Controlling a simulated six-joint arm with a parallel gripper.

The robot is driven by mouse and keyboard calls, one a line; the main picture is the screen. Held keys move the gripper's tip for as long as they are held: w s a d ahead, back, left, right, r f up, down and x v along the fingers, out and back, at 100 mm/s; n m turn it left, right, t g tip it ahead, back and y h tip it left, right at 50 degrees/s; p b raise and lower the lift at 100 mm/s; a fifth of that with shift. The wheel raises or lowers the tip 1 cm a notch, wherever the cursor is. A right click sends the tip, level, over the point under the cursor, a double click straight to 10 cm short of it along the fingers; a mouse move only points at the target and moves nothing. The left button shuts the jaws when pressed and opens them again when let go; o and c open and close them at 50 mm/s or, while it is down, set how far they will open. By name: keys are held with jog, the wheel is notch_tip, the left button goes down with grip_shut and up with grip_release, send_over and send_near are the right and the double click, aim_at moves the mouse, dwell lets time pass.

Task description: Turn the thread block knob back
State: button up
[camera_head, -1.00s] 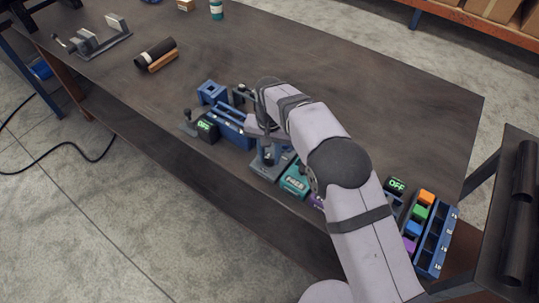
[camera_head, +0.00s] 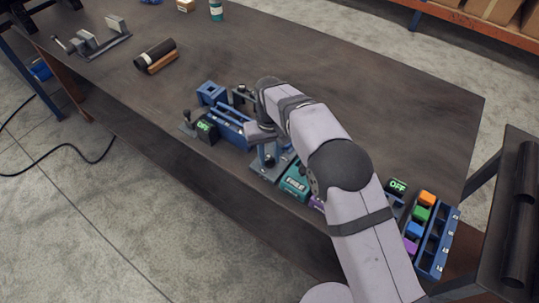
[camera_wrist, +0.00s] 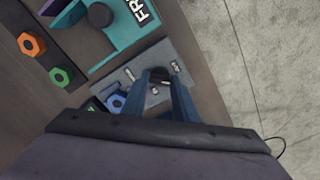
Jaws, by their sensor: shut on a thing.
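The thread block is a grey plate-like block (camera_wrist: 181,69), seen in the wrist view with small white marks on its top. My gripper (camera_wrist: 160,80) reaches down over it with two blue fingers. The fingers are shut on a dark round knob (camera_wrist: 158,73) on the block, and they hide part of it. In the head view the grey block (camera_head: 262,172) sits at the table's front edge, partly behind my arm. My gripper there (camera_head: 270,160) is mostly hidden by my own wrist. The knob's turn angle cannot be told.
A teal block (camera_wrist: 118,42) with a black knob stands beside the grey block. A blue fixture (camera_head: 232,130) stands to the left in the head view. The table's back half is mostly clear.

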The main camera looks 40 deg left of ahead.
aim_at(270, 159)
jog(key=shift+r, duration=0.1)
jog(key=o, duration=1.1)
jog(key=shift+c, duration=0.2)
jog(key=shift+r+b, duration=1.1)
jog(key=shift+r, duration=2.55)
